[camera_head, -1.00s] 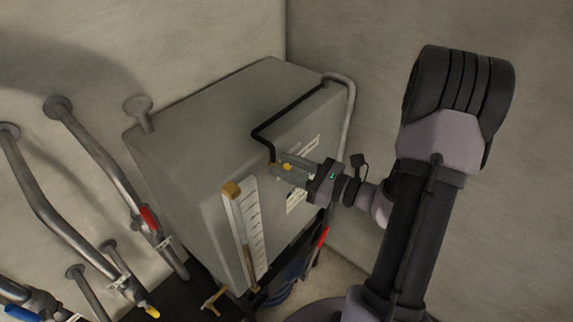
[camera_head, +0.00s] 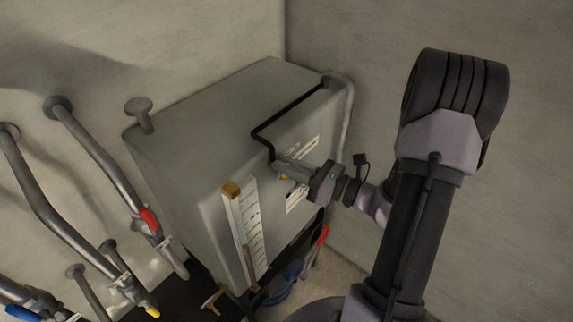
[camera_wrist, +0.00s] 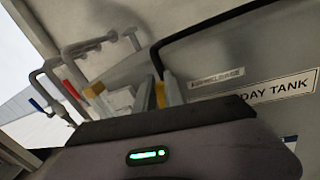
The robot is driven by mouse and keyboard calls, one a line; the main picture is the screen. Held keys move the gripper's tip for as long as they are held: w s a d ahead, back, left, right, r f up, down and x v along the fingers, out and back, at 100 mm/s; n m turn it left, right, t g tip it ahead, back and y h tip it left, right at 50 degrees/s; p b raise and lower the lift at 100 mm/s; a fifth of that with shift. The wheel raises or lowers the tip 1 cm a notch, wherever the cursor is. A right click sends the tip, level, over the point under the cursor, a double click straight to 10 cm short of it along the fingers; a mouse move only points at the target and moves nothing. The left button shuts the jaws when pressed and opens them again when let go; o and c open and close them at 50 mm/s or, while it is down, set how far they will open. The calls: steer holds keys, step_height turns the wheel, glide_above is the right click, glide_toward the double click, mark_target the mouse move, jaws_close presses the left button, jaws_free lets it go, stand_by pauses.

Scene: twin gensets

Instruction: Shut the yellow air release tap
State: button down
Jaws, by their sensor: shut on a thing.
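The yellow tap (camera_head: 284,177) sits at the lower end of the thin black pipe (camera_head: 262,136) on the front of the grey tank (camera_head: 190,130). My gripper (camera_head: 282,168) is at the tap, shut on its yellow handle. In the wrist view the yellow handle (camera_wrist: 160,94) shows between the two fingers (camera_wrist: 158,92), just below the black pipe's end. The fingers hide much of the tap body, and its exact handle angle is hard to tell.
A sight gauge (camera_head: 246,228) with a brass top stands left of my gripper on the tank front. Pipes with a red lever (camera_head: 149,219) and a blue lever (camera_head: 17,316) run at the left. Another red lever (camera_head: 321,237) is low beside the tank. Walls close in behind.

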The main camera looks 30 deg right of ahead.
steer(key=m, duration=0.3)
steer(key=shift+d+f+m+t+p, duration=0.15)
steer(key=shift+m+t+p, duration=0.15)
steer(key=m, duration=0.2)
steer(key=m+t+p, duration=0.1)
steer(key=m, duration=0.2)
steer(key=shift+w+d+f, duration=0.1)
steer(key=shift+d+f, duration=0.1)
steer(key=m, duration=0.1)
steer(key=m+p, duration=0.1)
steer(key=m, duration=0.1)
steer(key=m+h, duration=0.1)
steer(key=m, duration=0.1)
steer(key=shift+d+f+t+p, duration=0.15)
steer(key=shift+f+t+p, duration=0.15)
steer(key=shift+t, duration=0.1)
steer(key=shift+w+f+m+t+h+p, duration=0.1)
steer(key=shift+m+h+p, duration=0.1)
steer(key=shift+m, duration=0.45)
steer(key=shift+s+f+m+t+h+p, duration=0.1)
steer(key=shift+m+h+p, duration=0.1)
steer(key=shift+m, duration=0.4)
steer(key=shift+w+m+t+h+p, duration=0.1)
steer(key=shift+m+h+p, duration=0.1)
steer(key=shift+m, duration=0.45)
steer(key=shift+d+m, duration=0.1)
steer(key=shift+m, duration=0.2)
steer(key=c, duration=1.5)
jaws_free()
steer(key=shift+o, duration=0.2)
